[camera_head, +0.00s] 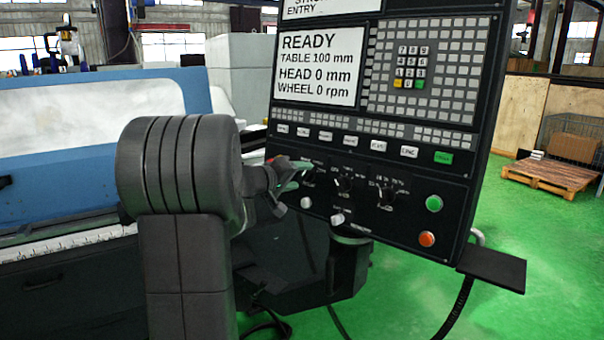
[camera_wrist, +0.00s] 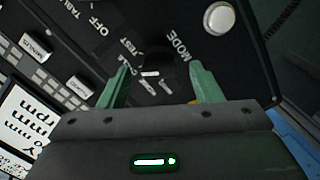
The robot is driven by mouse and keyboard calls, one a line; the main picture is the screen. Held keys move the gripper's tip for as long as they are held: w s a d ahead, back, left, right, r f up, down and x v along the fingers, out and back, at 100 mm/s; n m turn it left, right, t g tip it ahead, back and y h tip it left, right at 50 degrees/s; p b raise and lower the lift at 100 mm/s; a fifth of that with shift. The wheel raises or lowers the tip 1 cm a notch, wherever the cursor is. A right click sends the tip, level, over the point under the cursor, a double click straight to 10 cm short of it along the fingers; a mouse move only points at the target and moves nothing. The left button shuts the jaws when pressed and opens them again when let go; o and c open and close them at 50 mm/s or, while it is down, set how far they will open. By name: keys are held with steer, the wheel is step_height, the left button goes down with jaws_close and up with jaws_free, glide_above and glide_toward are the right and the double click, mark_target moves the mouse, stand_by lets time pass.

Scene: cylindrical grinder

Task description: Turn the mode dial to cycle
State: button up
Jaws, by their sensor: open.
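The mode dial (camera_wrist: 155,80) is a small dark knob with white marks on the black panel. In the wrist view it lies between my two green fingertips, beside the printed word MODE (camera_wrist: 179,46). Small labels on its other side include TEST; the other label is partly covered by a finger. I cannot tell which label it points to. My gripper (camera_wrist: 160,82) is open, its fingers on either side of the dial; contact cannot be told. In the head view my gripper (camera_head: 290,176) is at the panel's lower left and largely hides the dial.
The control panel (camera_head: 455,190) carries other dials, a green button (camera_head: 434,204) and an orange button (camera_head: 427,239) on the right. A white knob (camera_head: 305,202) sits just below my gripper. The screen (camera_head: 320,66) reads READY. A blue machine (camera_head: 60,165) stands at left.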

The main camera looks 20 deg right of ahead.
steer(key=shift+x, duration=1.15)
steer(key=c, duration=1)
steer(key=shift+f+n+b, duration=0.2)
steer(key=shift+n+b, duration=0.3)
steer(key=shift+b, duration=0.5)
steer(key=shift+r+n+b, duration=0.15)
steer(key=shift+n+b, duration=0.55)
steer(key=o, duration=1)
steer(key=shift+r, duration=0.1)
steer(key=shift+a, duration=0.1)
